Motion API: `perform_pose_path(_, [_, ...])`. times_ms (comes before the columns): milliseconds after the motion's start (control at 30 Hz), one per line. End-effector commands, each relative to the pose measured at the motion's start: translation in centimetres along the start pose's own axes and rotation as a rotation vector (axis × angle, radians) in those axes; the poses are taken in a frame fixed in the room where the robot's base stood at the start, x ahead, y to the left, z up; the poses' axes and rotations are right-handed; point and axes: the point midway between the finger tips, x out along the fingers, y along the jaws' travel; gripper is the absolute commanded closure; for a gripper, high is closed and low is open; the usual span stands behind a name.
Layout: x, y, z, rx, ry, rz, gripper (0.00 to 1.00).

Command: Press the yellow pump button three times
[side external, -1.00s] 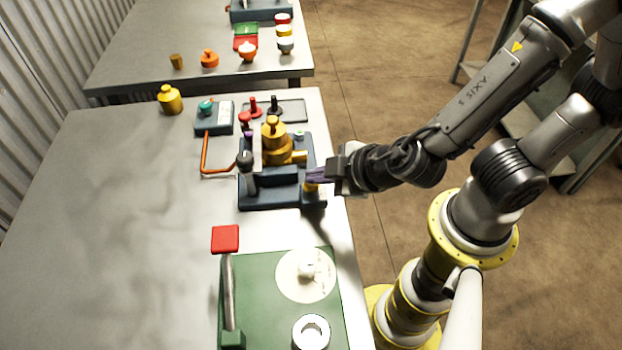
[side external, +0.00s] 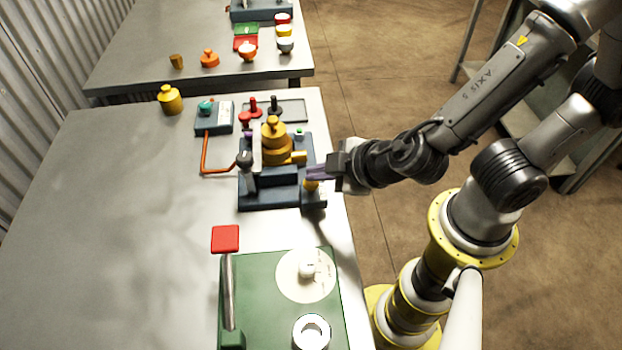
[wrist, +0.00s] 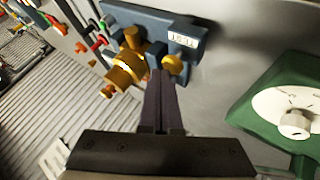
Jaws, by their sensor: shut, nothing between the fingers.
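The yellow pump button (side external: 311,185) stands at the near right corner of a dark blue base (side external: 268,199) on the table. It also shows in the wrist view (wrist: 173,63), just beyond my fingertips. My gripper (side external: 314,171) is shut and empty, its purple fingers pointing left over the button. In the wrist view the closed fingers (wrist: 163,76) end beside the button and overlap its lower left edge. The fingers look slightly above the button; I cannot tell whether they touch it. A brass-yellow pump body (side external: 273,146) stands on the same base.
A green unit (side external: 262,280) with a white dial and a red-topped lever (side external: 225,239) sits nearer. The table's left side is clear.

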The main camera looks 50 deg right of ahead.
Motion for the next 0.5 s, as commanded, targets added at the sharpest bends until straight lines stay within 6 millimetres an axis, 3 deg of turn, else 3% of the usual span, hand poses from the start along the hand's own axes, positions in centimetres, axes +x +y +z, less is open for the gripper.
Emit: perform_pose_path(500, [-0.75,0.53,-0.51,0.000,0.001,0.000,1.00])
